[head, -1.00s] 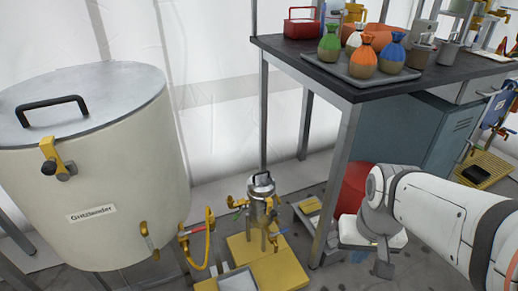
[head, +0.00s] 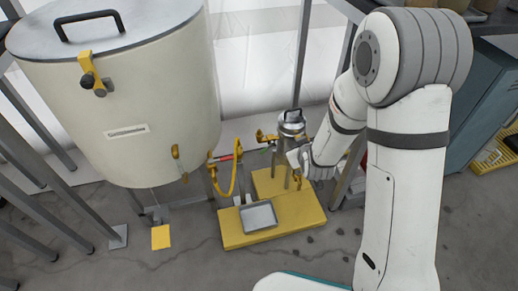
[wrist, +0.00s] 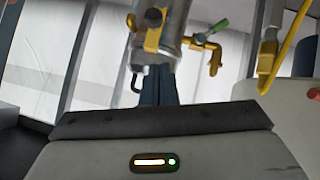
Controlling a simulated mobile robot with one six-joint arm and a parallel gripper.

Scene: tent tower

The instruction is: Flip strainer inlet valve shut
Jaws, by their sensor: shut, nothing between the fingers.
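The strainer (head: 292,127) is a small upright metal canister with a handled lid on a yellow platform. A brass valve with a green lever (head: 267,149) is on its left side, facing the tank. In the wrist view the strainer body (wrist: 160,30) is at the top centre, and the green lever (wrist: 217,27) sits beside a brass fitting (wrist: 214,60). No label shows which valve is the inlet. My gripper (head: 297,165) is at the strainer's front right and hides part of it. In the wrist view its dark fingers (wrist: 160,86) are shut and empty, apart from the green lever.
A large cream tank (head: 115,100) stands left. A yellow hose (head: 232,180) and a red-handled valve (head: 222,158) lie between it and the strainer. A metal tray (head: 258,215) sits on the yellow platform (head: 300,222). A table leg stands behind. Floor in front is clear.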

